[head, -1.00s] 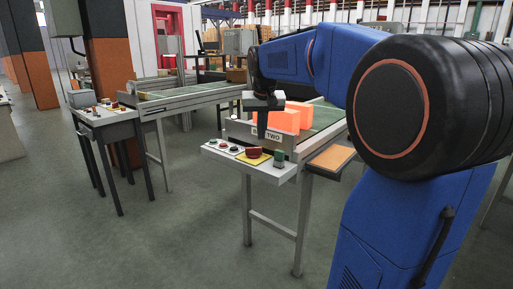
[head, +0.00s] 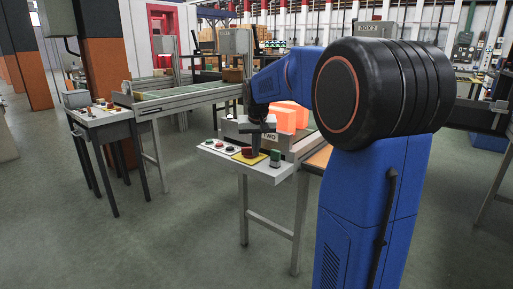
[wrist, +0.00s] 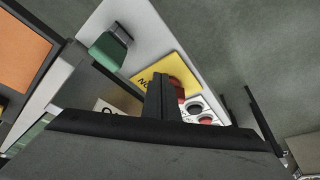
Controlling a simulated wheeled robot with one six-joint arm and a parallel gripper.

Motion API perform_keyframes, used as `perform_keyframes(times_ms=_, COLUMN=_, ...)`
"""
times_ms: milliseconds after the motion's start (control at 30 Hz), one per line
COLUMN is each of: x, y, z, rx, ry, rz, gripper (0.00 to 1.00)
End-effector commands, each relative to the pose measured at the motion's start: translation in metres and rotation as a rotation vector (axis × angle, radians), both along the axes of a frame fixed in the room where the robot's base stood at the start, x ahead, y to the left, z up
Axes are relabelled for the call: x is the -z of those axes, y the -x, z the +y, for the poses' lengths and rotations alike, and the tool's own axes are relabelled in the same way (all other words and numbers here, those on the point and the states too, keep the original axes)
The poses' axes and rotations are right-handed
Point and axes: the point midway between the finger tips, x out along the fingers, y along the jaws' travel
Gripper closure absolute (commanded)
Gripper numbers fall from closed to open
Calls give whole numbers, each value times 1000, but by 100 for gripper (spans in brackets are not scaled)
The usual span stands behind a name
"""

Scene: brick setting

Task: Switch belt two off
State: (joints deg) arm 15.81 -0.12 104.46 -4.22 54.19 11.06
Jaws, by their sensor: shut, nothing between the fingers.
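The control panel of belt two (head: 222,150) is a light shelf at the front end of the belt, beside a label ending in "WO". A red mushroom button sits on a yellow plate (head: 240,158); in the wrist view the red button (wrist: 179,92) is partly hidden behind my fingers. A green switch or block (head: 275,158) stands at the panel's right end. Several small buttons (head: 219,144) line its left part. My gripper (head: 254,152) is shut and empty, pointing down at the red button. I cannot tell whether it touches it.
Orange boxes (head: 291,115) lie on belt two behind the panel. A second control desk (head: 103,116) with its own buttons stands at left, beside another conveyor (head: 185,93). The floor between the desks is clear.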

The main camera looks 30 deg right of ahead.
Motion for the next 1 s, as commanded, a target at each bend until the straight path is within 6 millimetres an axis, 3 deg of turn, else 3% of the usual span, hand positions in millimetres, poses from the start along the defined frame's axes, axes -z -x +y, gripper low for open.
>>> perform_keyframes(times_ms=267, x=0, y=-15, z=-7, rx=0, ry=0, rz=0, gripper=100)
perform_keyframes(times_ms=1000, x=0, y=-16, z=-10, rx=-57, ry=-1, rz=0, gripper=100)
